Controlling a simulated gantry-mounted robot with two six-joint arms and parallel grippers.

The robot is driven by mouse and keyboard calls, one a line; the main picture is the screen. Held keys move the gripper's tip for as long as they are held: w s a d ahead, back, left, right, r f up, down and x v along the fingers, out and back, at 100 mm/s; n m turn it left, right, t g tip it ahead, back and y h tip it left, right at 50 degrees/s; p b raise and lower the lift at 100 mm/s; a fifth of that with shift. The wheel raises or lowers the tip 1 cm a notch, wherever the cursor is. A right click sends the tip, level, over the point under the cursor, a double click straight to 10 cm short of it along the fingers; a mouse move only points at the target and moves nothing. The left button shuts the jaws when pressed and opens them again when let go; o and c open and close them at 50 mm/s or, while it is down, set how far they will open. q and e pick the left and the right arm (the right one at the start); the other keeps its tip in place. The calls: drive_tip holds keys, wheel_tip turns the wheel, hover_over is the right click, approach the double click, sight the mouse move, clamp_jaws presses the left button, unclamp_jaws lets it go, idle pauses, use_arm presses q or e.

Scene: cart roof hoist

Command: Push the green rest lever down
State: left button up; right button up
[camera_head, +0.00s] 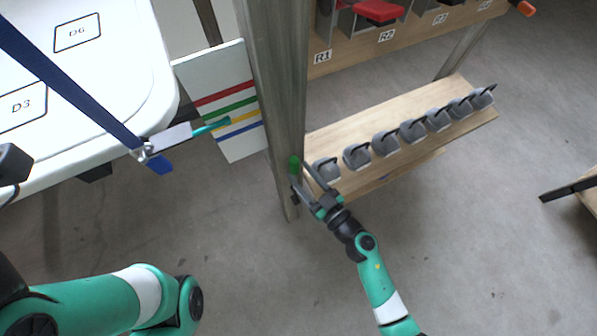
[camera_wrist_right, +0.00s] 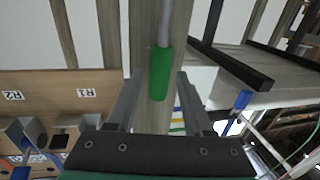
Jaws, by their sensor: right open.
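The green rest lever (camera_head: 294,165) is on the wooden post (camera_head: 272,90) in the head view. In the right wrist view its green grip (camera_wrist_right: 161,74) hangs from a grey rod in front of the post. My right gripper (camera_head: 299,172) is open at the lever. In the right wrist view my right gripper (camera_wrist_right: 158,82) has one finger on each side of the green grip's lower end, with gaps visible. My left arm shows at the bottom left of the head view, but its gripper is out of sight.
A wooden shelf (camera_head: 340,135) with several grey holders stands right of the post. A striped board (camera_head: 218,85) is left of it. The white cart roof (camera_head: 90,90) carries a blue strap (camera_head: 75,90). Open floor (camera_head: 470,250) lies at the lower right.

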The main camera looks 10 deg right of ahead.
drive_tip(key=shift+x, duration=0.85)
drive_tip(key=shift+c, duration=0.2)
clamp_jaws()
idle(0.6)
